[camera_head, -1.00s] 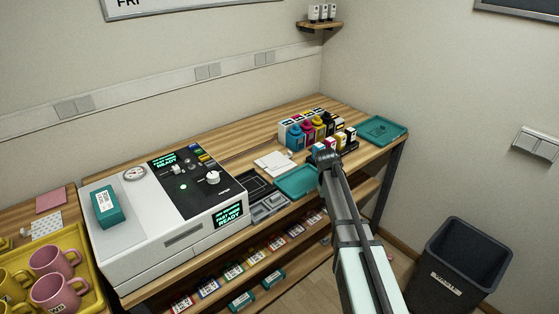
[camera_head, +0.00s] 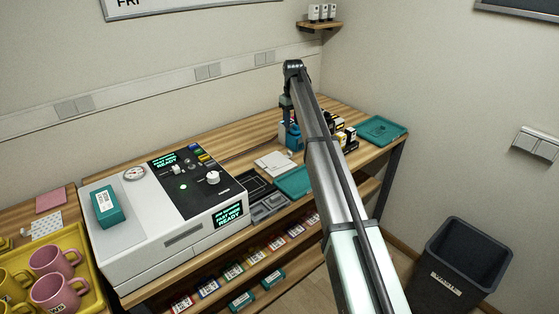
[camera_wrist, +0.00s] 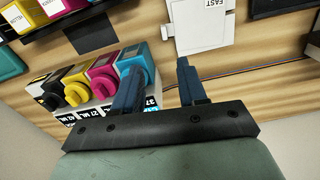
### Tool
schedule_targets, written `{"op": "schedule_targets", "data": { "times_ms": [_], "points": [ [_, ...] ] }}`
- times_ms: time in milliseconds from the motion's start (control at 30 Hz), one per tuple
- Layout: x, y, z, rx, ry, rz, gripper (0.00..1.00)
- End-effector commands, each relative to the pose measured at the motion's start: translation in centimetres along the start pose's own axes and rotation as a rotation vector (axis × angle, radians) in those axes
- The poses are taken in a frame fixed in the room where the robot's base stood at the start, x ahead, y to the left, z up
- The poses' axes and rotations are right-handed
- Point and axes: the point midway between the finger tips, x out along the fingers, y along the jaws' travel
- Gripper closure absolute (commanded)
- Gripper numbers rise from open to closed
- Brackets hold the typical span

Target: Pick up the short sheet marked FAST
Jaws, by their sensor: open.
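In the wrist view, a white sheet (camera_wrist: 203,34) lies on the wood bench with a small label reading FAST at the picture's top edge. In the head view, pale sheets (camera_head: 272,161) lie on the bench right of the press; I cannot read their marks there. My gripper (camera_wrist: 157,72) is open and empty, its two blue fingers apart. In the wrist view the sheet appears above and right of the fingertips, not between them. In the head view my gripper (camera_head: 288,113) hangs above the bench by the ink bottles, behind the sheets.
Ink bottles in a white rack (camera_wrist: 95,78) stand close to my left finger. The white press (camera_head: 165,235) fills the left of the bench. Teal trays (camera_head: 294,183) and (camera_head: 380,130) lie at the front and far right. A thin cable runs along the bench.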

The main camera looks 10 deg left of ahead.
Motion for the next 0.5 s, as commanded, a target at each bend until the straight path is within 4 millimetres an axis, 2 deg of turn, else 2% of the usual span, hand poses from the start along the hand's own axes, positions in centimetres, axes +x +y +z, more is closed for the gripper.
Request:
{"op": "schedule_targets", "data": {
  "times_ms": [267,500],
  "points": [
    [2.9,-0.1,0.1,-0.001,-0.002,-0.002,0.58],
    [7.0,-0.1,0.0,0.000,-0.001,-0.001,0.58]
  ]
}}
